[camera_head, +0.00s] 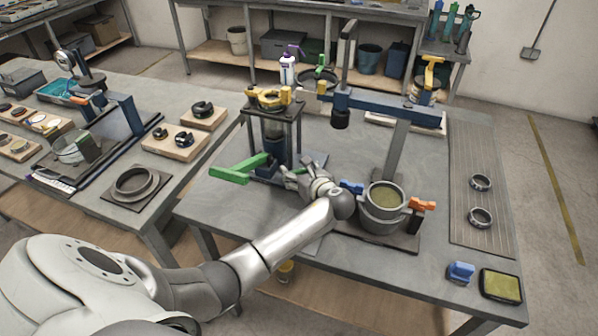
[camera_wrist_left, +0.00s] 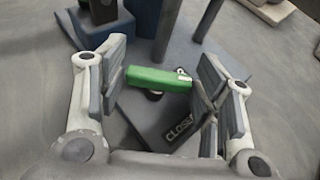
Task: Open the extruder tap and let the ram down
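A dark upright frame (camera_head: 298,135) with a yellow star-shaped piece (camera_head: 270,98) on top holds a dark cylinder; I take it to be the extruder. A long green lever (camera_head: 236,169) sticks out low on its left. In the left wrist view a short green handle (camera_wrist_left: 158,78) lies across a dark plate lettered CLOSED (camera_wrist_left: 180,127). My left gripper (camera_head: 300,172) is beside the frame's foot. In the wrist view my left gripper (camera_wrist_left: 163,85) is open, its pads on either side of the green handle; contact is unclear. I cannot make out the ram clearly. My right gripper is not in view.
A blue-armed press (camera_head: 390,105) stands right of the frame, with a grey pot (camera_head: 382,218) below it between blue and orange pieces. A side table (camera_head: 110,218) with boards and fixtures stands left.

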